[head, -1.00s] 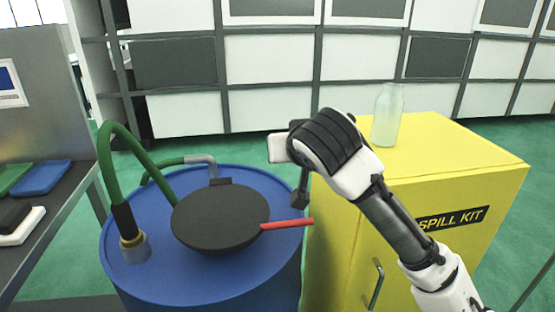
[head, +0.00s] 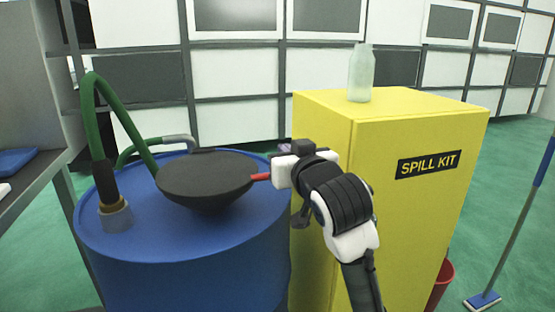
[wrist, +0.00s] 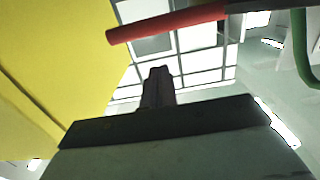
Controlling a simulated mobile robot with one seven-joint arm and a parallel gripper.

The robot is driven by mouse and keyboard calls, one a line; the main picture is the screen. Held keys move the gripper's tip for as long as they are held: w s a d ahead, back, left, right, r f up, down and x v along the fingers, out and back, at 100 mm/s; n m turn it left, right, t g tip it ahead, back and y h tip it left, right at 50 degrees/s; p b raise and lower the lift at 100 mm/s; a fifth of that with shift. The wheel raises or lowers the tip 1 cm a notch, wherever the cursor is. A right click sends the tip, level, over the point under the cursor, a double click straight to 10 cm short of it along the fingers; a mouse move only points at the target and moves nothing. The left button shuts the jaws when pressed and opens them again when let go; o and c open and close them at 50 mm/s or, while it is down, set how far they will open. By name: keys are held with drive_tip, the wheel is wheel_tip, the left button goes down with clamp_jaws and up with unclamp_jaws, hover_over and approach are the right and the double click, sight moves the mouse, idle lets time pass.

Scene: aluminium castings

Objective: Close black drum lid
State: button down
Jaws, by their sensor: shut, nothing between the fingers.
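The black round lid (head: 205,175) lies nearly flat on top of the blue drum (head: 180,262), over a dark funnel-like part; I cannot tell whether a gap remains under it. Its red handle (head: 261,177) sticks out to the right. The handle also crosses the top of the wrist view (wrist: 165,25). My gripper (head: 303,147) is at the handle's right end, and its white body hides the handle's tip in the head view. In the wrist view the dark fingers (wrist: 157,75) are shut and empty, with the handle apart from them in the picture.
A yellow spill kit cabinet (head: 415,215) stands close on the right, with a glass bottle (head: 360,75) on top. A green hose (head: 92,100) rises from the drum's left side. A grey bench (head: 40,175) is at far left; a mop (head: 485,300) stands at far right.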

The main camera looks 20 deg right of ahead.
drive_tip(key=shift+s+f+t+b, duration=0.2)
drive_tip(key=shift+f+t+b, duration=0.45)
drive_tip(key=shift+f+b, duration=0.45)
drive_tip(key=shift+s+f+t+b, duration=0.2)
drive_tip(key=shift+f+t+b, duration=0.45)
drive_tip(key=shift+f+b, duration=0.4)
drive_tip(key=shift+r, duration=0.1)
